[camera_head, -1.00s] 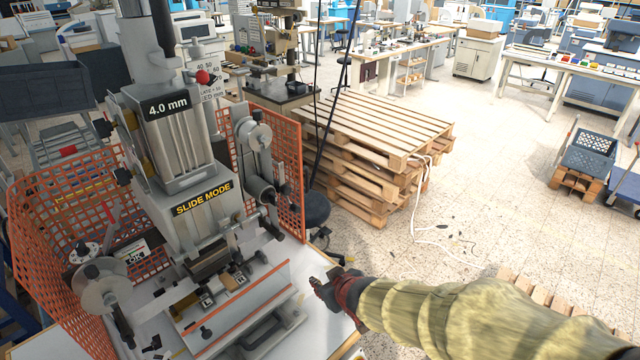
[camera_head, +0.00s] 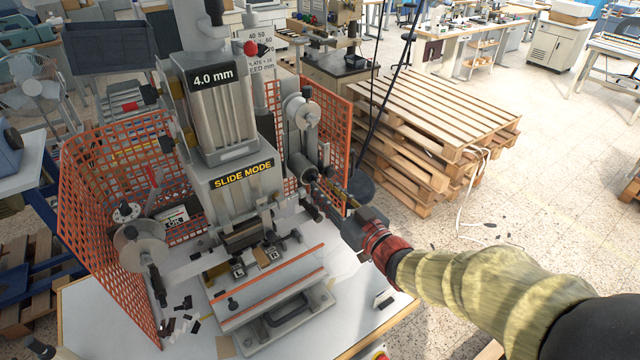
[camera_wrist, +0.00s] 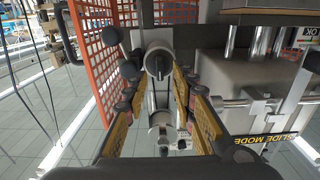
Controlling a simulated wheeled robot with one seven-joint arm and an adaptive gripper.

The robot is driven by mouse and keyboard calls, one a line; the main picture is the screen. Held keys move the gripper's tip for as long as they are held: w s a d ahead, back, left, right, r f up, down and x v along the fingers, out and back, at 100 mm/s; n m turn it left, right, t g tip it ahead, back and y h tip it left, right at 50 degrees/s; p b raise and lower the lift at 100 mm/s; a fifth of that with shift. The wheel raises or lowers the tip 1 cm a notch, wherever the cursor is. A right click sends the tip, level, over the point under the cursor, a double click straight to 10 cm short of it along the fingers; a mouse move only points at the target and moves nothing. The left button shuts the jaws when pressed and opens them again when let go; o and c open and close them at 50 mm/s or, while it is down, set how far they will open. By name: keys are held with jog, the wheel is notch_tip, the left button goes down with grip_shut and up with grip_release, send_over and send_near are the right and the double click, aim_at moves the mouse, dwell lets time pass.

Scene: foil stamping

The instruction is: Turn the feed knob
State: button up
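The grey stamping machine (camera_head: 217,110) stands on a white-topped bench, with labels "4.0 mm" and "SLIDE MODE". On its right side are a pale round reel (camera_head: 302,112) and, below it, a grey cylindrical part (camera_head: 300,165). No part is legibly labelled as the feed knob. My gripper (camera_head: 324,182) reaches in from the right, its fingers beside this lower part. In the wrist view, my gripper (camera_wrist: 158,85) is open, with yellow-padded fingers spread apart. A round grey knob-like end (camera_wrist: 158,62) shows between them; contact cannot be told.
Orange mesh guards (camera_head: 115,190) flank the machine; one also shows close by in the wrist view (camera_wrist: 93,45). Stacked pallets (camera_head: 440,120) stand behind my arm. Open floor lies farther right.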

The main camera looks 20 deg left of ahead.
aim_at(317, 182)
jog(key=shift+x, duration=1.65)
jog(key=shift+c, duration=0.6)
grip_shut()
